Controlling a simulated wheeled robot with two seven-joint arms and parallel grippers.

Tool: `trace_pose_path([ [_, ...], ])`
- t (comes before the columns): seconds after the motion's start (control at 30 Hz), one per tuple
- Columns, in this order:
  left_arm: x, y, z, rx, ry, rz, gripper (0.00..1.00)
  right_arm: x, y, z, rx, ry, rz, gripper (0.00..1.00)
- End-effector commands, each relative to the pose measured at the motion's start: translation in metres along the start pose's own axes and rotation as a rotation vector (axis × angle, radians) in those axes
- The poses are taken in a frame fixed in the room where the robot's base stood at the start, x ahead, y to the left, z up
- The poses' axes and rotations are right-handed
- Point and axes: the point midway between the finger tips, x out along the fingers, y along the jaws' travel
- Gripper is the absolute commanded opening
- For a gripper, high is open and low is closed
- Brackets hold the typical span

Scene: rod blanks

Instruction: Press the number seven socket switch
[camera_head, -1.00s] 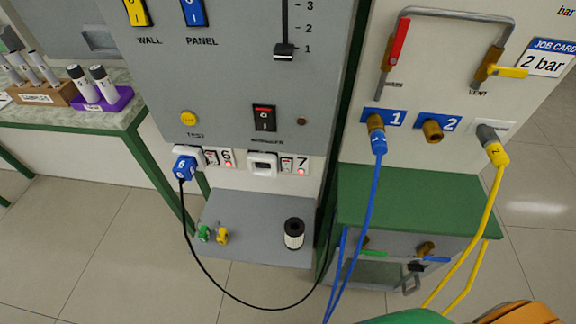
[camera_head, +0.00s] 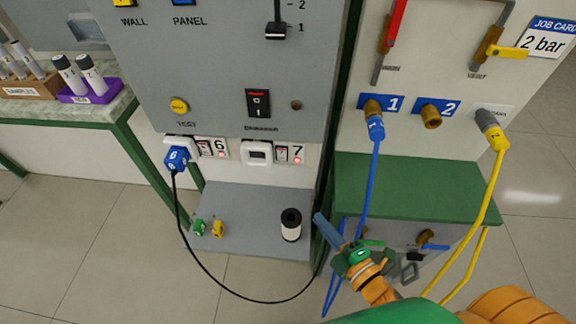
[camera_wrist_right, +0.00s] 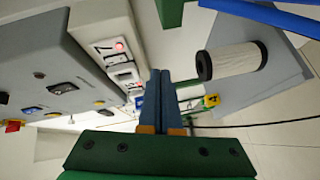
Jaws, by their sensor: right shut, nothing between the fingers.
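The number seven socket (camera_head: 258,152) is a white, empty outlet on the grey panel's lower strip. Its small switch (camera_head: 282,154) sits just right of it, beside a red light and the label 7. The strip also shows in the right wrist view, where the label 7 (camera_wrist_right: 102,49) lies left of my fingers. My right gripper (camera_head: 320,218) is shut and empty, below and to the right of the switch and apart from it. Its blue fingers (camera_wrist_right: 159,75) are together in the right wrist view. My left gripper is not in view.
A blue plug (camera_head: 178,159) fills socket six, with a black cable looping down. A black-and-white cylinder (camera_head: 291,226) and small green and yellow pieces stand on the grey shelf (camera_head: 255,207). Blue and yellow hoses (camera_head: 470,235) hang at the right, before a green-topped cabinet (camera_head: 405,190).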

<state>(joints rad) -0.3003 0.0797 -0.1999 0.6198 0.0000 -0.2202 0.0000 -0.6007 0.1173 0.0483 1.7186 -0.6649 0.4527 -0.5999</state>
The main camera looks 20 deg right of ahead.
Motion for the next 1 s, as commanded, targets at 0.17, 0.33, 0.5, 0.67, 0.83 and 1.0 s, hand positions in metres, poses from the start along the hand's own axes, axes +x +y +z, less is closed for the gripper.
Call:
trace_pose_path([
  [0.17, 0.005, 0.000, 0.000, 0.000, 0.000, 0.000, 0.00, -0.006, 0.059, -0.035, -0.296, 0.144, 0.161, 0.00],
  [0.33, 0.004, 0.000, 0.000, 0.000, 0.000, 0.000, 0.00, -0.009, 0.070, -0.044, -0.356, 0.171, 0.191, 0.00],
  [0.5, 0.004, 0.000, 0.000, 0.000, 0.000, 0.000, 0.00, -0.009, 0.069, -0.043, -0.352, 0.169, 0.190, 0.00],
  [0.67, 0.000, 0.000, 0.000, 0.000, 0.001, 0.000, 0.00, 0.001, 0.073, -0.045, -0.349, 0.168, 0.192, 0.00],
  [0.83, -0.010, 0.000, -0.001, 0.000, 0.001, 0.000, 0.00, 0.033, 0.080, -0.052, -0.348, 0.168, 0.194, 0.00],
  [1.0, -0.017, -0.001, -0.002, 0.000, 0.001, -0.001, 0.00, 0.070, 0.086, -0.059, -0.347, 0.168, 0.193, 0.00],
])
